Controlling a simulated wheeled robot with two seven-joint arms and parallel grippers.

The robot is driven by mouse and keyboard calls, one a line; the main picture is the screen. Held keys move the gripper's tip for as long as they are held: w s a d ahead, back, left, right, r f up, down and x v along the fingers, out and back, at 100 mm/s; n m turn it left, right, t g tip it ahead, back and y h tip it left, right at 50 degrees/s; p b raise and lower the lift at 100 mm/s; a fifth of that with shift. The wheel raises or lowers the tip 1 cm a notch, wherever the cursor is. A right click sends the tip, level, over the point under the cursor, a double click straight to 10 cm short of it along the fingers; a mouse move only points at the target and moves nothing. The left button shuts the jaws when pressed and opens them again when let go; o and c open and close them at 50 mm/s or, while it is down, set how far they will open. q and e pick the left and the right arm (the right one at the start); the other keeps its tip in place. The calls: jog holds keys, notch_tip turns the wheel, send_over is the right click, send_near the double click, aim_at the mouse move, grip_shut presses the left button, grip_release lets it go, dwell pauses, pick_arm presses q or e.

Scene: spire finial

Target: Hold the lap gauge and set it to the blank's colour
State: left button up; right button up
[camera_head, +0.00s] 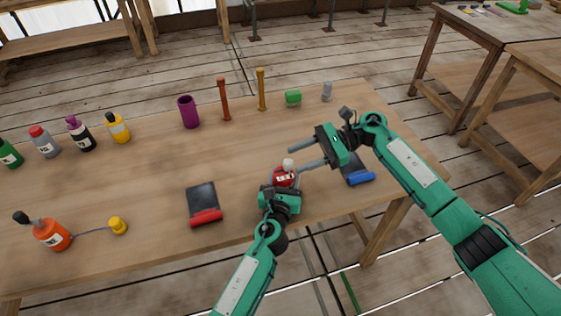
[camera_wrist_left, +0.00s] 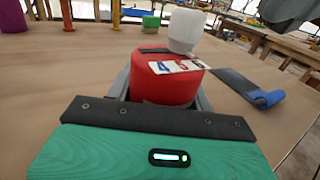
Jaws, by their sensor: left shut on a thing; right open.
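A red round body with a white knob on top, which I take to be the lap gauge (camera_head: 283,178), is held in my left gripper (camera_head: 281,188) near the table's front. In the left wrist view the red gauge (camera_wrist_left: 165,85) sits between the left fingers, with a white label bearing coloured marks and the white knob (camera_wrist_left: 185,31) above. My right gripper (camera_head: 294,160) is open and empty, its fingertips close to the knob; contact cannot be told. A small green block (camera_head: 293,98) stands at the back; I cannot tell if it is the blank.
On the wooden table (camera_head: 150,170) lie a red-ended dark pad (camera_head: 202,200) and a blue-ended one (camera_head: 357,175).

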aim_at(281, 169)
jog(key=w+d+f+m+t+y, duration=0.1)
jog(key=d+f+m+t+y, duration=0.25)
jog(key=d+m, duration=0.2)
jog(key=shift+n, duration=0.35)
jog(key=a, duration=1.1)
jog(key=shift+s+r, duration=0.1)
jog(key=shift+r, duration=0.1)
jog(key=shift+c, duration=0.4)
